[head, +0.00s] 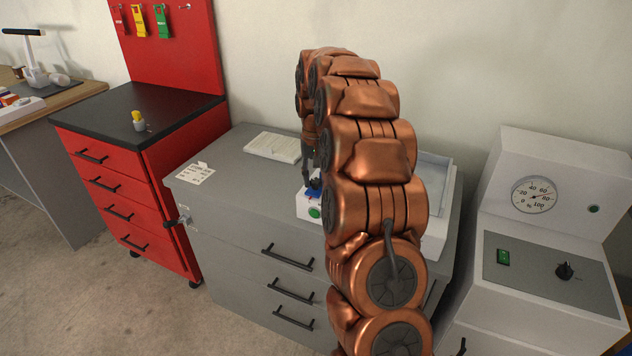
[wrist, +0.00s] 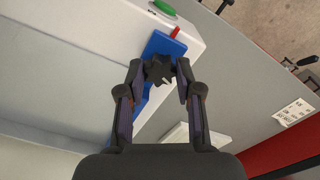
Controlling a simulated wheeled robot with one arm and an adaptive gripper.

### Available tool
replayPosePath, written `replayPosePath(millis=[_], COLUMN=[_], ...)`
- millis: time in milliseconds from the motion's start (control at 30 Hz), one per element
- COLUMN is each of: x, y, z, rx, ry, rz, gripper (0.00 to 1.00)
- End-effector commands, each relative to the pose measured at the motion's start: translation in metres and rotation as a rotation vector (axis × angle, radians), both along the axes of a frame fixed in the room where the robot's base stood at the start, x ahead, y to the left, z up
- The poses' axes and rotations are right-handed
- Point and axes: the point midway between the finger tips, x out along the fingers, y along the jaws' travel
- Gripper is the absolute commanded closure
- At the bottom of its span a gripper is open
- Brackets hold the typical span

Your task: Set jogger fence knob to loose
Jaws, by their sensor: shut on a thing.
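The jogger fence knob (wrist: 158,71) is a dark, star-shaped knob with a light line on its face. It sits on a blue fence block (wrist: 162,46) on the white machine (wrist: 95,18). In the wrist view my gripper (wrist: 160,74) has its two fingertips on either side of the knob and is shut on it. A small red piece (wrist: 175,31) sticks up at the block's end. In the head view the blue block (head: 314,189) shows in part beside my copper arm, which hides most of the machine. I cannot read the knob's setting.
A green button (head: 314,212) is on the machine's front. The machine stands on a grey cabinet (head: 240,226) with a paper stack (head: 273,146) and a printed card (head: 195,173). A red drawer cart (head: 185,150) stands left, a gauge unit (head: 555,215) right.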

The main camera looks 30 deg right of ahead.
Motion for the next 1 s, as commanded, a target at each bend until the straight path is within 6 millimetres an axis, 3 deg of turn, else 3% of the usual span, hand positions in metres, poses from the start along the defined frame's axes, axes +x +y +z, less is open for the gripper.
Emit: replayPosePath(millis=[500,1000], x=[0.0029,0.0022], y=[-0.0005,-0.0007], z=[0.0022,0.0026], rx=[-0.005,-0.004], ry=[-0.011,-0.009], rz=[0.359,0.437], gripper=[1.0,1.0])
